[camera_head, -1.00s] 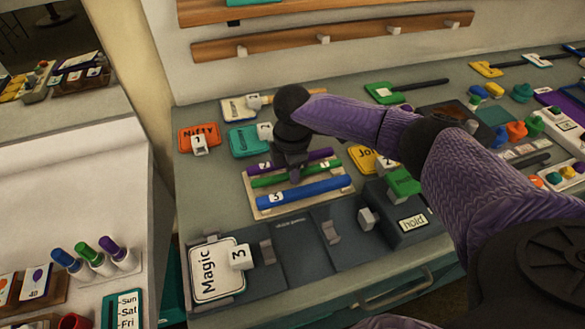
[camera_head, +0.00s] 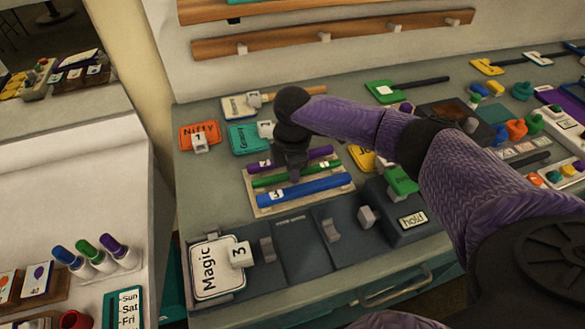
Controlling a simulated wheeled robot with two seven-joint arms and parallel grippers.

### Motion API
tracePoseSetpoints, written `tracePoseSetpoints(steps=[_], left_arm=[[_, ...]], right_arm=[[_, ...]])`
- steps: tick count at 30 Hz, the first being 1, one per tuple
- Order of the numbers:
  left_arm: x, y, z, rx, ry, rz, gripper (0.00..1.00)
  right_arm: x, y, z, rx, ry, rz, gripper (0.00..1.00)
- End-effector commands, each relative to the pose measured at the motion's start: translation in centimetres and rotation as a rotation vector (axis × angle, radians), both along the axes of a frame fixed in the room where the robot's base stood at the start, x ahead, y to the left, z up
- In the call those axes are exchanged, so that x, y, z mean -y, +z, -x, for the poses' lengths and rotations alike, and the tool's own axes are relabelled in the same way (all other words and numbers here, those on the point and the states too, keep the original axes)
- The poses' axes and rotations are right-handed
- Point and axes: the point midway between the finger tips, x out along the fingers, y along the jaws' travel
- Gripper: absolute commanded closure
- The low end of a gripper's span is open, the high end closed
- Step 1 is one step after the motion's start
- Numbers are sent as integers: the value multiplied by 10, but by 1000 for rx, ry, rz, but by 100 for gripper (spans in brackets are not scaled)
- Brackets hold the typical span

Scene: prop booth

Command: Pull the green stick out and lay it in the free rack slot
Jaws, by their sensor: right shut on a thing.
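The green stick (camera_head: 268,181) lies in the middle of the pale rack (camera_head: 262,212), between a purple stick (camera_head: 318,153) and a blue stick (camera_head: 318,187). My right gripper (camera_head: 295,175) comes down over the middle of the rack and is shut on the green stick, hiding part of it. The fingertips are small and dark, so the exact contact is hard to see. The stick looks level with its neighbours; whether it touches the rack bed cannot be told. My left gripper is out of view.
A dark tray (camera_head: 305,262) with a "Magic" card (camera_head: 214,268) lies in front of the rack. The "hold" box (camera_head: 400,225) is right of it. Orange (camera_head: 200,134) and teal (camera_head: 248,138) cards lie behind left.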

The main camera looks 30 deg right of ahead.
Motion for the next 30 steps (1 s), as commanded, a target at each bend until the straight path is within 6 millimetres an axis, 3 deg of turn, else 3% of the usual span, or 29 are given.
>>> tracePoseSetpoints(steps=[22,23,24,28,30], left_arm=[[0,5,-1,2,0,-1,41],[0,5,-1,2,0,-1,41],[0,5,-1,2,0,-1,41],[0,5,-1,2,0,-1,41],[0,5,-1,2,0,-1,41]], right_arm=[[0,-2,0,0,-1,0,100],[0,-2,0,0,-1,0,77],[0,-2,0,0,0,0,69],[0,-1,0,0,0,0,41],[0,-1,0,0,0,0,38]])
